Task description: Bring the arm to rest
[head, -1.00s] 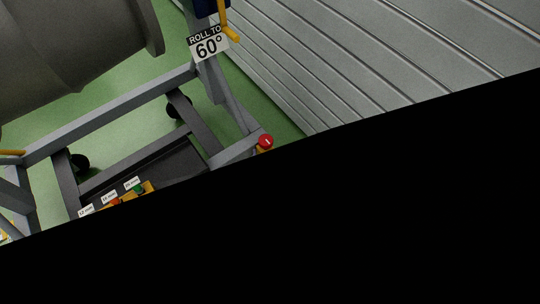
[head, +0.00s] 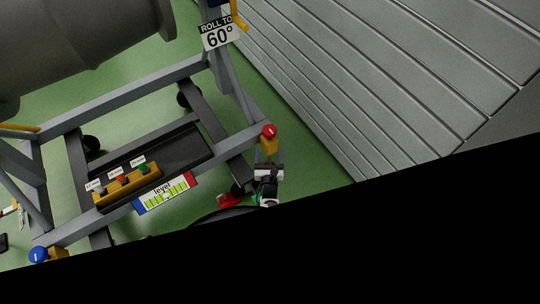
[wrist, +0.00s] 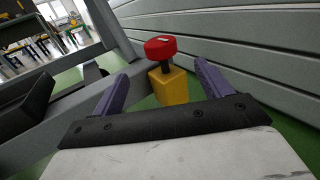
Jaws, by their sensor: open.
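My gripper (wrist: 160,88) shows in the wrist view with its two purple fingers spread apart and nothing between them. Beyond the fingers, a red knob (wrist: 160,47) tops a yellow block (wrist: 168,85) at the corner of a grey frame. In the head view my gripper (head: 268,163) is small, just below the same red knob (head: 269,131) and yellow block (head: 270,146). I cannot tell whether it touches the block. Much of my arm is hidden by the black area at the bottom of the head view.
The grey stand (head: 120,100) carries a large grey engine casing (head: 80,50). A yellow rack (head: 127,187) with coloured knobs and a level sign (head: 165,192) sit low on it. A blue knob (head: 38,254) is at lower left. A ribbed grey wall (head: 400,70) rises on the right.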

